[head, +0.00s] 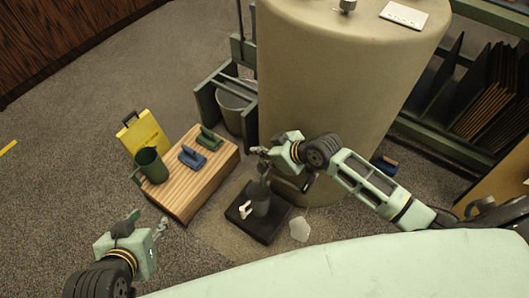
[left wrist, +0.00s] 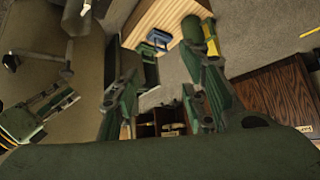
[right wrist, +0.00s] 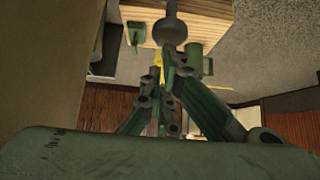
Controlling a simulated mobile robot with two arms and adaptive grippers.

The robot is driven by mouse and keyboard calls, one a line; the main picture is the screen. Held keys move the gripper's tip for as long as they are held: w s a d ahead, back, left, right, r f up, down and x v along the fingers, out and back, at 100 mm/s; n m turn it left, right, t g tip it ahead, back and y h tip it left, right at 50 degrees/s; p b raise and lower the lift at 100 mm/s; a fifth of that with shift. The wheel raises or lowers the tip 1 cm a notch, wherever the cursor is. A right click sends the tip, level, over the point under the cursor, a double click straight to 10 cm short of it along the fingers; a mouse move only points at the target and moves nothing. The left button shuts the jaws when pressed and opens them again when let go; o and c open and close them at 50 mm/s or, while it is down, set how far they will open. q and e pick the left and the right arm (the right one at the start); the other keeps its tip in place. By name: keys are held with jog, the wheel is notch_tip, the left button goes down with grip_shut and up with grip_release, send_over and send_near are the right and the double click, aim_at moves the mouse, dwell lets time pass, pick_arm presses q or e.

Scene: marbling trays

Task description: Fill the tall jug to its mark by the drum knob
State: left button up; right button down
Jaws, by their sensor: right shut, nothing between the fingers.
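A grey jug (head: 261,204) with a pale handle stands on a dark square base (head: 232,211) beside the drum. A green jug (head: 152,168) stands on the wooden crate; it also shows in the left wrist view (left wrist: 192,30). I cannot see a fill mark on either. The tan drum (head: 345,110) stands upright. A round dark knob (right wrist: 170,32) shows just beyond my right fingertips in the right wrist view. My right gripper (head: 262,151) is shut and empty near the drum's side, above the grey jug. My left gripper (head: 150,221) is open and empty in front of the crate.
A grey bucket (head: 234,100) sits in a frame behind. A white patch (head: 299,229) lies on the floor near the base.

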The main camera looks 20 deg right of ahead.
aim_at(260, 163)
pick_arm(q)
jog(key=shift+w+d+r+t, duration=0.25)
jog(key=shift+w+r+t, duration=0.2)
jog(key=shift+w, duration=0.2)
pick_arm(e)
jog(key=shift+f, duration=0.3)
jog(key=shift+f, duration=0.2)
notch_tip(260, 163, down, 2)
jog(key=shift+f+b, duration=0.25)
jog(key=shift+b, duration=0.15)
pick_arm(q)
jog(key=shift+w+d+r+t+h, duration=0.25)
jog(key=shift+w+r+t, duration=0.2)
jog(key=shift+w+r, duration=0.15)
jog(key=shift+w+d+r+t+h, duration=0.2)
jog(key=shift+w+r+t, duration=0.25)
jog(key=shift+w, duration=0.15)
pick_arm(e)
jog(key=shift+s+d+f, duration=0.1)
jog(key=shift+s+f, duration=0.05)
dwell(0.6)
dwell(4.3)
